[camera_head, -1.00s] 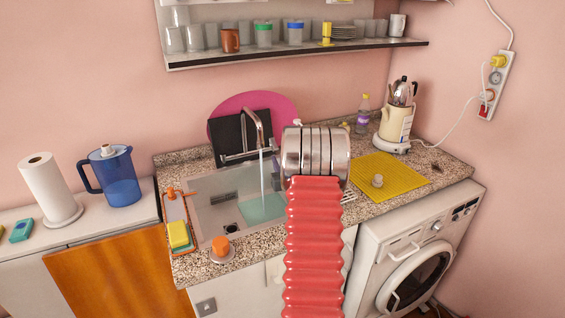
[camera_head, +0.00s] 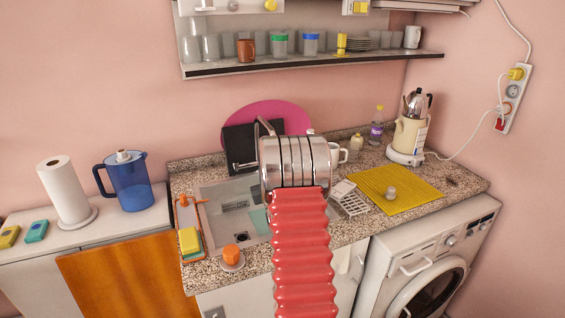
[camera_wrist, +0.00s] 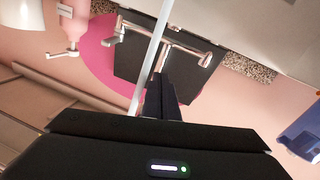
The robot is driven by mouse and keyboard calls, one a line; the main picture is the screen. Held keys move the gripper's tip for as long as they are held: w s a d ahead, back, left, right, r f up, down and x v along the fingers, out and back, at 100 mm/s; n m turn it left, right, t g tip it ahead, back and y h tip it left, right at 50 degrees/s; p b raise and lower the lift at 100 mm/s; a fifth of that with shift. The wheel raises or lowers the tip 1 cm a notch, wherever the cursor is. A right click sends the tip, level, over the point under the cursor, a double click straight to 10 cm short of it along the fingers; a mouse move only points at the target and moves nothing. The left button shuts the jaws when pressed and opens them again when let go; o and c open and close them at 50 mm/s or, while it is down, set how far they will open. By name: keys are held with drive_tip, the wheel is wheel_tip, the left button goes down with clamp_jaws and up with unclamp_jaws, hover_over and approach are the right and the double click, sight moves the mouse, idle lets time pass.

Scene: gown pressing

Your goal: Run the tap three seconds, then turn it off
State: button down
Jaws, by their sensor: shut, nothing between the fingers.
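The chrome tap (camera_head: 262,127) stands at the back of the sink (camera_head: 205,197), partly hidden by my wrist. In the wrist view the tap (camera_wrist: 168,40) appears roughly upside down, its crossbar with a fitting at each end in front of a black board. A pale straight strip (camera_wrist: 153,50) crosses in front of it and looks like running water. In the head view my wrist covers where the stream would fall. My gripper (camera_wrist: 160,82) is shut and empty, its dark fingers pointing toward the tap; whether they touch it I cannot tell. The head view hides the fingers.
A black board (camera_head: 236,142) and pink disc (camera_head: 283,112) stand behind the tap. A sponge (camera_head: 189,240) and orange-capped item (camera_head: 232,256) sit at the sink's front left. A white rack (camera_head: 350,200), yellow mat (camera_head: 397,187) and kettle (camera_head: 408,138) are right. A shelf (camera_head: 320,64) hangs above.

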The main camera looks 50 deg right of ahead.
drive_tip(key=s+n+g+h, duration=0.1)
drive_tip(key=n, duration=0.3)
drive_tip(key=s+n+g+h, duration=0.1)
drive_tip(key=n, duration=0.3)
drive_tip(key=f+n+g+h, duration=0.1)
drive_tip(key=n, duration=0.3)
drive_tip(key=shift+s+a+n+g+h, duration=0.15)
drive_tip(key=shift+s+n+g+h, duration=0.15)
drive_tip(key=shift+s+g, duration=0.1)
drive_tip(key=w+d, duration=0.3)
drive_tip(key=d, duration=0.8)
drive_tip(key=shift+w, duration=0.4)
